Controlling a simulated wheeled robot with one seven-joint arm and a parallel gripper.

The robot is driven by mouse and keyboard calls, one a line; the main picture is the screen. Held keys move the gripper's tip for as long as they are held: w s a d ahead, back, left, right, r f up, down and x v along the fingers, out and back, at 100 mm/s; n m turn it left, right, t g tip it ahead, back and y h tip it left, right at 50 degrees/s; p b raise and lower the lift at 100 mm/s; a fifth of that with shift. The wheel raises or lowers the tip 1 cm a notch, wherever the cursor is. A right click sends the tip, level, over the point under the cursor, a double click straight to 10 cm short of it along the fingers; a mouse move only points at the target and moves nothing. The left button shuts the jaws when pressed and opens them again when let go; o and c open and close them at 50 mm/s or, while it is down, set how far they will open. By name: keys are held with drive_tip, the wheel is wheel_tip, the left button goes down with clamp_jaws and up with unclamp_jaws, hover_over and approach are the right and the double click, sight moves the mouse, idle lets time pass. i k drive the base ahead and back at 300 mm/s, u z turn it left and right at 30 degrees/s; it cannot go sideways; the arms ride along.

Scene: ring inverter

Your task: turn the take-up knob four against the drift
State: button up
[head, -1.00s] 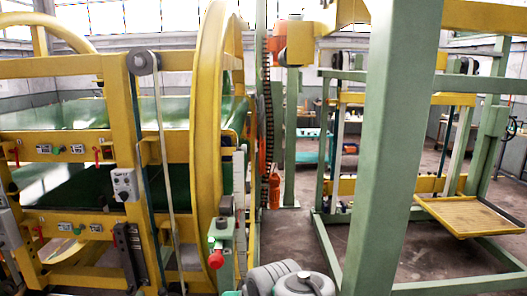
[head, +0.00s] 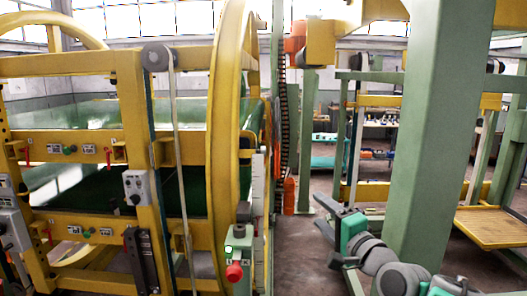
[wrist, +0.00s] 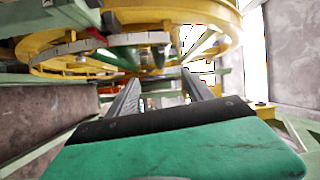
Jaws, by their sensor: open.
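Small red and green knobs sit on the yellow machine's rails in the head view: a red knob (head: 108,155) and a green knob (head: 69,150) on the upper rail, and another red knob (head: 48,236) on the lower one. A larger red knob (head: 234,271) is on a green bracket nearer me. The small labels are unreadable, so I cannot tell which knob is number four. My gripper (head: 325,216) is right of the machine, apart from all knobs. In the wrist view, its two grey fingers (wrist: 161,78) stand apart with nothing between them.
A big yellow ring (head: 224,150) stands at the machine's right side. A thick green post (head: 437,140) rises close behind my arm. A grey switch box (head: 137,187) is on the yellow upright. Open floor (head: 300,260) lies between the ring and the post.

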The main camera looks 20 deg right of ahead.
sight(262, 150)
drive_tip(key=z, duration=0.05)
drive_tip(key=i, duration=1.25)
drive_tip(key=u, duration=0.05)
